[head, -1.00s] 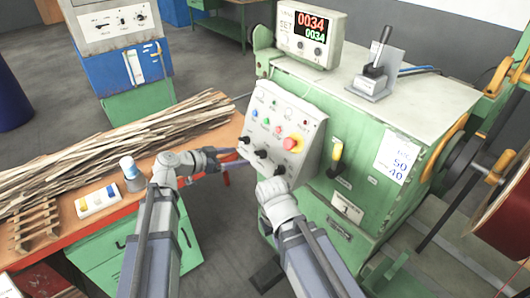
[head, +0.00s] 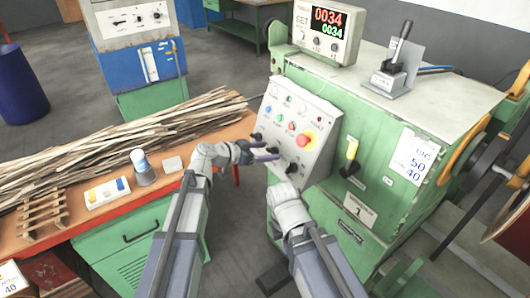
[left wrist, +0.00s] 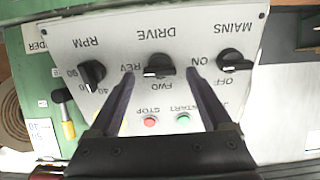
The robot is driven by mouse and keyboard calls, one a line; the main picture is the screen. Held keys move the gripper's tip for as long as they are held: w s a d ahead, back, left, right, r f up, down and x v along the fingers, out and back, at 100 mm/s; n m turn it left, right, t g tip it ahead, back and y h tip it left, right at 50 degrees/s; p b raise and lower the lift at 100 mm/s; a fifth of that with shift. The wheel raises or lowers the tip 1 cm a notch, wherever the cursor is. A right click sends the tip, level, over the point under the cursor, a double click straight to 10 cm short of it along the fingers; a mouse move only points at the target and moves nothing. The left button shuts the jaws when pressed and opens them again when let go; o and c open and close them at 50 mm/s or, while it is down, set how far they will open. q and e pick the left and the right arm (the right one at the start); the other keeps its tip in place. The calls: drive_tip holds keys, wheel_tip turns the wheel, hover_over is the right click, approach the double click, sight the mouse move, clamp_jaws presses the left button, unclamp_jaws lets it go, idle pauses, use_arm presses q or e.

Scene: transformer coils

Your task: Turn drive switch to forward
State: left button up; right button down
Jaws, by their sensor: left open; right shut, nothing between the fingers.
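The drive switch (left wrist: 158,72) is a black knob in the middle of the panel's lower row. In the left wrist view, which is upside down, its bar lies roughly level; REV is printed at its left and FWD below it. My left gripper (left wrist: 163,80) is open, with one finger on each side of the drive switch; I cannot tell whether they touch it. In the head view the left gripper (head: 271,153) is at the control panel (head: 310,118), partly covering the knobs. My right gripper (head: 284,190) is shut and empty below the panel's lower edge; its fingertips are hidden.
The mains knob (left wrist: 234,63) and RPM knob (left wrist: 92,75) flank the drive switch closely. A red emergency button (head: 303,141) sits higher on the panel. A bench with wooden strips (head: 110,140) and a cup (head: 142,165) stands left of the green machine (head: 390,140).

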use_arm(q)
drive_tip(key=shift+c, duration=0.2)
clamp_jaws()
idle(0.3)
drive_tip(key=shift+n, duration=0.4)
drive_tip(key=n, duration=0.3)
drive_tip(key=shift+w+a+n, duration=0.1)
drive_tip(key=shift+n, duration=0.3)
drive_tip(key=n, duration=0.4)
drive_tip(key=shift+f+n, duration=0.1)
drive_tip(key=shift+n, duration=0.2)
drive_tip(key=n, duration=0.4)
drive_tip(key=shift+a, duration=0.1)
drive_tip(key=shift+f+n+b, duration=0.15)
drive_tip(key=shift+n+b, duration=0.2)
drive_tip(key=shift+n, duration=2.15)
